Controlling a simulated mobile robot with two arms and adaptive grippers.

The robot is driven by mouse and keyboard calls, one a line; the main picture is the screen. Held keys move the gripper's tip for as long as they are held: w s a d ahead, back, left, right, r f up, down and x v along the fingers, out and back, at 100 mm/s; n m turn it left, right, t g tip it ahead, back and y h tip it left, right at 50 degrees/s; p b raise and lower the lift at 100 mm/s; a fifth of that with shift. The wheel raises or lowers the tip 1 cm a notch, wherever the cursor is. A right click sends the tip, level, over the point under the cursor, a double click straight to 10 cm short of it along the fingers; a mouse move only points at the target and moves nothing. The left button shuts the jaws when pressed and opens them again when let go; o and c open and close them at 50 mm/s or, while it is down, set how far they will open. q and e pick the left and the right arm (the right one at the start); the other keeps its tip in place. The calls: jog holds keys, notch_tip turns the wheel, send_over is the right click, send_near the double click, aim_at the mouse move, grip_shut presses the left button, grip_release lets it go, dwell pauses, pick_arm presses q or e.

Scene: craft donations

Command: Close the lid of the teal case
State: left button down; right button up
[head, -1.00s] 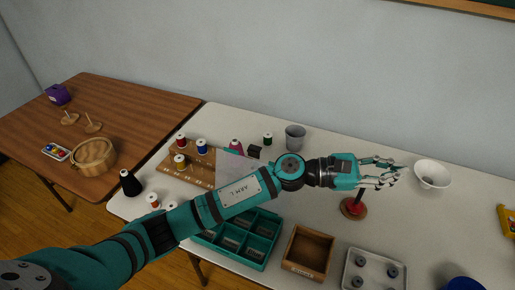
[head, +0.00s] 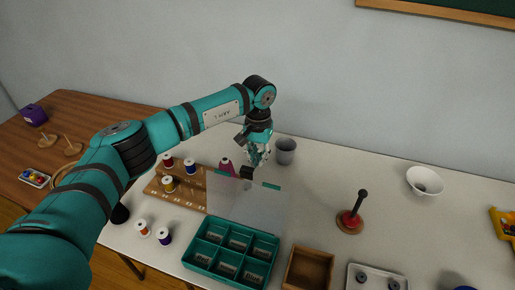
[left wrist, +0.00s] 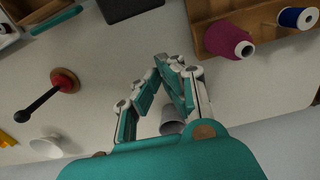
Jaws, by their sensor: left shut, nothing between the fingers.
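The teal case (head: 204,256) sits on the white table, its compartments holding small labelled items. Its clear lid (head: 248,203) stands raised at the back of the case, with a teal tab (head: 271,186) on its upper edge. My right gripper is not in view.
A grey cup (head: 285,150) stands just right of my left gripper. A magenta spool (head: 227,167) and a wooden spool rack (head: 163,190) are left of it. A small black object (head: 247,173) lies behind the lid. A red-based black post (head: 354,212) and white bowl (head: 424,181) stand to the right.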

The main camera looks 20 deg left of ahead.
aim_at(246, 200)
pick_arm(q)
jog(key=s+f+p, duration=0.1)
jog(key=s+p, duration=0.1)
jog(key=s+f+p, duration=0.1)
jog(key=f+p, duration=0.1)
jog(key=shift+s+f, duration=0.2)
jog(key=shift+s, duration=0.2)
jog(key=shift+s+a, duration=0.1)
